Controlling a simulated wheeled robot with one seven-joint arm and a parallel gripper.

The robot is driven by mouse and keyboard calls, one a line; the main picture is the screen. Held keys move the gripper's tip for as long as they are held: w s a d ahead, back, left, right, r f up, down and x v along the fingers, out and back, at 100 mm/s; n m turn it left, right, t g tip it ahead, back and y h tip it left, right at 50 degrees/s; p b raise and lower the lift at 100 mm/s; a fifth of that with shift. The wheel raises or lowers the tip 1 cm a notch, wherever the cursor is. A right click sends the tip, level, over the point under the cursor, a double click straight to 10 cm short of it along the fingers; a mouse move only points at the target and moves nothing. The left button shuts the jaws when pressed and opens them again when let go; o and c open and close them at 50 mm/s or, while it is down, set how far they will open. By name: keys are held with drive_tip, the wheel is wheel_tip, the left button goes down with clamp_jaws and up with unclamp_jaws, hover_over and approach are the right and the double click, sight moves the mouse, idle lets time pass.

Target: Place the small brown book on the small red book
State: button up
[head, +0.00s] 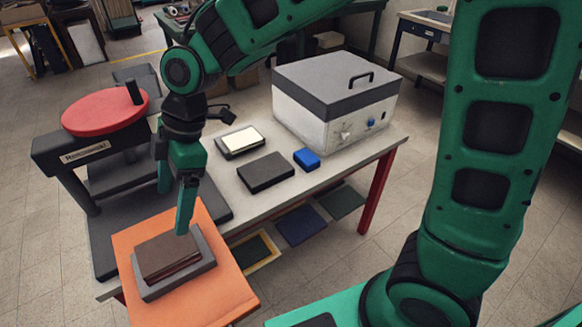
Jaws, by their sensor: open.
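The small brown book (165,252) lies flat on a grey slab (203,262), which rests on an orange board (222,288). A reddish-brown layer (178,271) shows along the book's front edge, beneath the brown cover. It may be the small red book, but I cannot tell whether it is a separate book. My gripper (174,212) is open and empty, pointing down at the far side of the brown book. One fingertip appears close to the book's far right corner; I cannot tell whether they touch.
A press with a red round top (105,110) stands at left. A grey-lidded white box (335,100) stands at the back right. A dark block (265,172), a blue block (306,158) and a framed pale pad (240,140) lie on the table (335,165).

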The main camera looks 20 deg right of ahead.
drive_tip(key=w+d+r+m+t+h, duration=0.1)
drive_tip(key=d+m, duration=0.5)
drive_tip(key=d, duration=0.7)
drive_tip(key=w+d+r+m+t+h, duration=0.15)
drive_tip(key=d+m, duration=0.35)
drive_tip(key=d, duration=0.8)
drive_tip(key=s+d+m+h, duration=0.1)
drive_tip(key=s+d+m, duration=0.7)
drive_tip(key=d, duration=0.2)
drive_tip(key=s+d+f+m+g, duration=0.1)
drive_tip(key=s+d+m, duration=0.7)
drive_tip(key=d, duration=0.3)
drive_tip(key=shift+s+d+f+h, duration=0.2)
drive_tip(key=shift+s+d+h, duration=0.15)
drive_tip(key=shift+s, duration=0.4)
drive_tip(key=shift+a, duration=0.1)
